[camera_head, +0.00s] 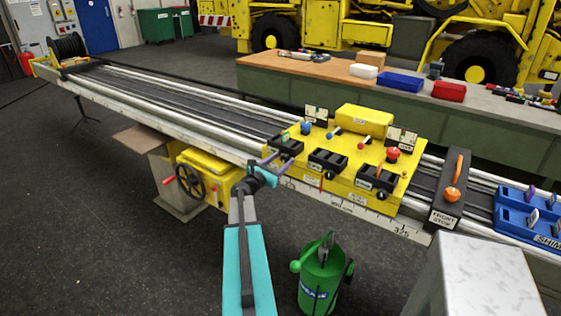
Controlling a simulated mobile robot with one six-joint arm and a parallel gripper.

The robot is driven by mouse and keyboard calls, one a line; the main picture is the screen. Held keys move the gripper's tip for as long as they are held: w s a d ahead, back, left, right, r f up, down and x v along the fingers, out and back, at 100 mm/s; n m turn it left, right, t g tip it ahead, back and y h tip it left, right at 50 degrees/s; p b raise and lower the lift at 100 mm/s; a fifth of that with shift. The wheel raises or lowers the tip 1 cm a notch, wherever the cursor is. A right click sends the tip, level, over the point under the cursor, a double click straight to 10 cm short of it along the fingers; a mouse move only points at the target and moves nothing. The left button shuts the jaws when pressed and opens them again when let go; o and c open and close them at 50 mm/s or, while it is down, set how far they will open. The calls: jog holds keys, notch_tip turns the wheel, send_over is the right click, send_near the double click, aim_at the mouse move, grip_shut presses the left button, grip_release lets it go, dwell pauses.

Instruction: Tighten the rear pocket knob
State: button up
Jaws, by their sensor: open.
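A yellow carriage (345,190) sits on the long rails and carries three black pockets. The leftmost pocket (286,147) is closest to my gripper; the others are the middle pocket (328,161) and the right pocket (376,179). Their labels are too small to read, so I cannot tell for sure which is the rear one. A blue knob (306,128) and a red knob (392,154) stand by upright plates on the carriage. My gripper (271,166) is open at the carriage's left front corner, beside the leftmost pocket. The gripper partly covers that corner, and I cannot make out contact.
A black front stop (449,190) with an orange lever stands right of the carriage, then a blue shim tray (532,215). A green bin (324,276) holding tools stands in front. A handwheel (190,181) is under the rails. A workbench (320,74) runs behind.

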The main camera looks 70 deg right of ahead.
jog(key=shift+s+d, duration=0.1)
jog(key=shift+d, duration=0.1)
jog(key=c, duration=1)
jog(key=shift+s+a, duration=0.1)
jog(key=shift+a, duration=0.35)
jog(key=shift+d+r, duration=0.15)
jog(key=shift+d, duration=0.35)
jog(key=shift+w, duration=0.2)
jog(key=shift+m+b, duration=1)
jog(key=shift+b, duration=1)
dwell(1.7)
